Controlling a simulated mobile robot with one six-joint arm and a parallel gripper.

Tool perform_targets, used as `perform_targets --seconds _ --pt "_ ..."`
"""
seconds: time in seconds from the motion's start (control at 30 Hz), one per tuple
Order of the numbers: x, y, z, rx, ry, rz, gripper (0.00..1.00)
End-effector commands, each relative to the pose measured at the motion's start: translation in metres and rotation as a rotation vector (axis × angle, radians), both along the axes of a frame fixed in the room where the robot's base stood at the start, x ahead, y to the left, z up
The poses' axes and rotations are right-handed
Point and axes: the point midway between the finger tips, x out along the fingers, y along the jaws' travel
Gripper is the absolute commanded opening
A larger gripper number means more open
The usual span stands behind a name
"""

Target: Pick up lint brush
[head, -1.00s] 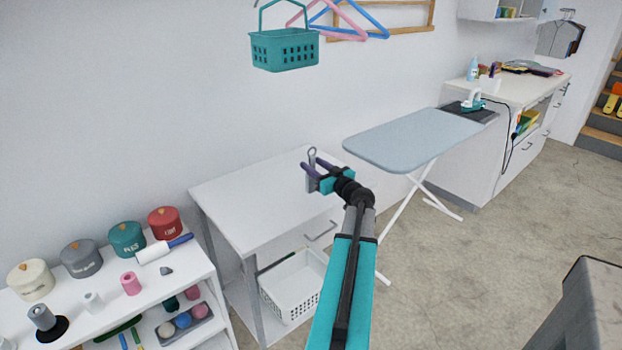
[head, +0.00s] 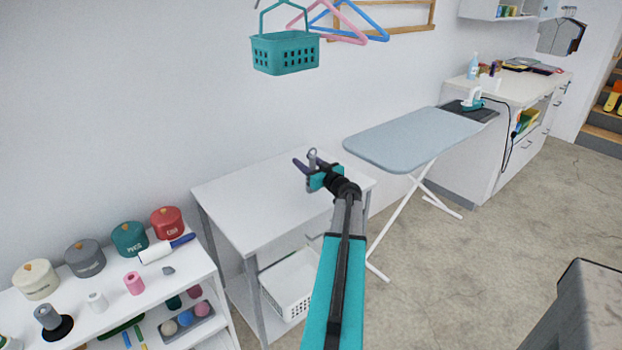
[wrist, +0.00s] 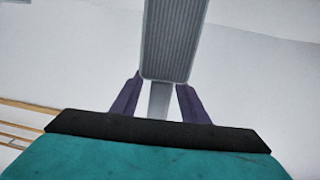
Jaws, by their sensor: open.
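The lint brush (head: 312,154) shows only in part in the head view, by its grey looped end at the back of the white table; my gripper hides most of it. In the wrist view its grey ribbed pad (wrist: 174,40) fills the top middle, and its narrow grey neck (wrist: 160,100) runs down between my two purple fingers. My gripper (head: 306,163) is open around the neck, with a finger on each side. It also shows in the wrist view (wrist: 160,90). I cannot tell whether either finger touches the brush.
The white table (head: 245,205) is otherwise bare. A shelf (head: 205,270) at left holds canisters, spools and a blue-handled lint roller (head: 167,248). The ironing board (head: 415,137) stands right of the table. A teal basket (head: 285,52) hangs above. A white basket (head: 290,285) sits below.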

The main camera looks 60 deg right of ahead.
Motion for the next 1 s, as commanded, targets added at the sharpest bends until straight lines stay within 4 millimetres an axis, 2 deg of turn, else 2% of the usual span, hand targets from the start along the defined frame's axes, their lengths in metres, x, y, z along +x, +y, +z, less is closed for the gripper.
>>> perform_targets --seconds 0.37,0.63,1.0 --pt "-0.0009 -0.0003 0.0000 0.000 0.000 -0.001 0.41" --pt "-0.0011 -0.0006 0.0000 0.000 0.000 -0.001 0.00" --pt "-0.0014 -0.0007 0.0016 0.000 0.000 -0.001 0.00"
